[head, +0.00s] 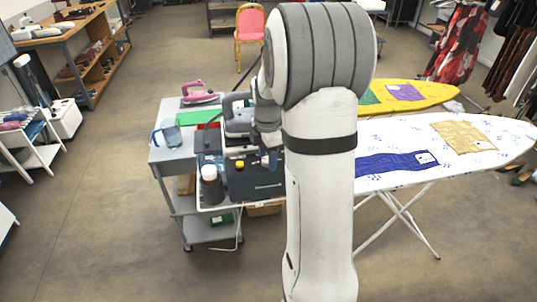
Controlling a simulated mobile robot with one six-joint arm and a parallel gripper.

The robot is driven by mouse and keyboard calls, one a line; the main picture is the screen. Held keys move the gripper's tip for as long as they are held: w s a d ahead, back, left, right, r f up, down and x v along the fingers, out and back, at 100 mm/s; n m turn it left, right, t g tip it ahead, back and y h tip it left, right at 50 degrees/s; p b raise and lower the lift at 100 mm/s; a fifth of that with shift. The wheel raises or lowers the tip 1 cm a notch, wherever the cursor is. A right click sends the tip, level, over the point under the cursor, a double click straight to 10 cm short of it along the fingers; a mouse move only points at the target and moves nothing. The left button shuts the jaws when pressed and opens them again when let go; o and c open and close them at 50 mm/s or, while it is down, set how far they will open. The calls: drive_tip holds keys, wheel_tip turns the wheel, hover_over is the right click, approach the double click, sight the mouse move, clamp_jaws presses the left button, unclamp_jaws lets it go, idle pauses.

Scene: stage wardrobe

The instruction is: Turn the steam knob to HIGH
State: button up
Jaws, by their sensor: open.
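A dark steam station (258,187) stands on the near right part of a grey cart. Its front panel carries a few small controls, one of them yellow (239,165). I cannot make out which one is the steam knob, or any HIGH mark or setting. My gripper (268,162) points down at the panel's right part, close to its face. The fingers look small and bluish and are open, with nothing seen between them. I cannot tell whether they touch the panel. My arm hides the station's right side.
The grey cart (172,155) also holds a blue jug (170,131), a pink iron (199,93), a green mat (197,117) and a white-capped bottle (211,184). A white ironing board (395,130) with cloths stands right.

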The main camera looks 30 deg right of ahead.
drive_tip(key=c, duration=0.9)
drive_tip(key=shift+d, duration=0.15)
drive_tip(key=shift+c, duration=0.4)
